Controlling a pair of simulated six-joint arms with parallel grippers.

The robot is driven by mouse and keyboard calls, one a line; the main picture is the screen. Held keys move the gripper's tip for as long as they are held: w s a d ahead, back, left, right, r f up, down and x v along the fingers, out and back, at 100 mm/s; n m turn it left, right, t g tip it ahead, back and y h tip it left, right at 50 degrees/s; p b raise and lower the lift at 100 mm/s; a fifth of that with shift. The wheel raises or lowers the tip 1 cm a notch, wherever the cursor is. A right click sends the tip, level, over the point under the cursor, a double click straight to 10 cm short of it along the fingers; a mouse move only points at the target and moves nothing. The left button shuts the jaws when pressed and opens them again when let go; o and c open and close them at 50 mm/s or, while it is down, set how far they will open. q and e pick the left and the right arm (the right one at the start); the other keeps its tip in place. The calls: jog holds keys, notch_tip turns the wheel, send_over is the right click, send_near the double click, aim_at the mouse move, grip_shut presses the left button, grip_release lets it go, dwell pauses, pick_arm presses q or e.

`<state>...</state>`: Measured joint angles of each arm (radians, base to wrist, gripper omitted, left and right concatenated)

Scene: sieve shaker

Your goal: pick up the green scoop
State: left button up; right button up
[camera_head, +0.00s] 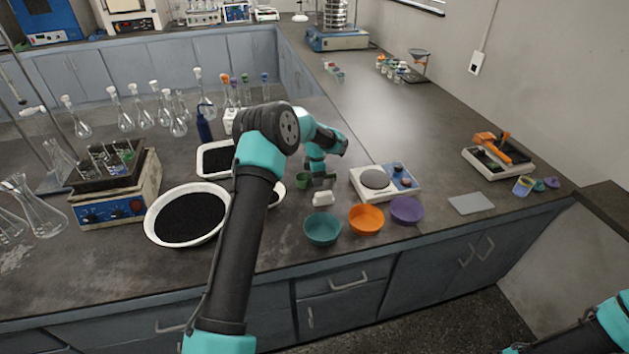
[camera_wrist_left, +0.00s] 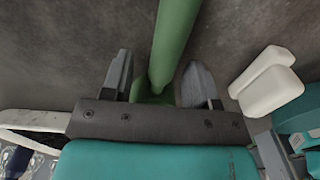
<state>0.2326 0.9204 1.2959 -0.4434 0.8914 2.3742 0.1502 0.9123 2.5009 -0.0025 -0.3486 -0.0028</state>
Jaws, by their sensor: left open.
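The green scoop (camera_head: 302,180) stands on the bench beside my left gripper (camera_head: 321,184), partly hidden by it in the head view. In the left wrist view the scoop's green handle (camera_wrist_left: 174,45) runs between the two fingers of my left gripper (camera_wrist_left: 158,82). The fingers are open, with a clear gap on the handle's left side and a smaller one on its right. The lower part of the scoop is mostly hidden by the gripper. My right arm shows only at the bottom right corner of the head view; its gripper is out of view.
A white block (camera_head: 323,199) sits close by, also in the left wrist view (camera_wrist_left: 268,82). Teal (camera_head: 322,229), orange (camera_head: 366,219) and purple (camera_head: 406,210) bowls line the front. A scale (camera_head: 413,188) stands right. A white basin (camera_head: 150,225) and tray (camera_head: 204,148) of black grains lie left.

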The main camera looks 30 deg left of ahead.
dwell(0.3)
pick_arm(q)
grip_shut()
dwell(0.4)
jog(key=shift+r, duration=0.1)
notch_tip(320, 180, up, 10)
jog(key=shift+f, duration=0.1)
dwell(0.3)
